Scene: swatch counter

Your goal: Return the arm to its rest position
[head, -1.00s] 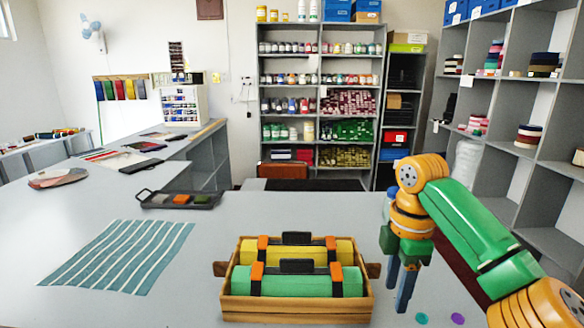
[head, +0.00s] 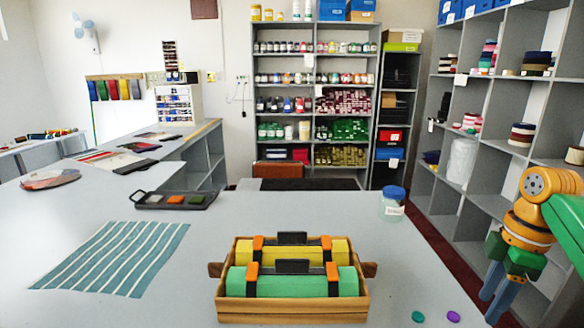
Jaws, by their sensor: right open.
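My right arm comes in at the right edge of the head view. Its gripper (head: 494,296) points down past the counter's right edge, open and empty. It is well to the right of the wooden crate (head: 290,317) and touches nothing that I can see. The crate holds a green roll (head: 290,283) in front and a yellow roll (head: 290,254) behind, each with orange bands and a black handle. My left gripper is not in view.
A lidded jar (head: 392,204) stands near the counter's right edge. A purple disc (head: 453,316) and a teal disc (head: 418,316) lie at front right. A striped cloth (head: 115,257) lies left; a black tray (head: 171,200) sits behind it. Shelves (head: 500,100) stand at right.

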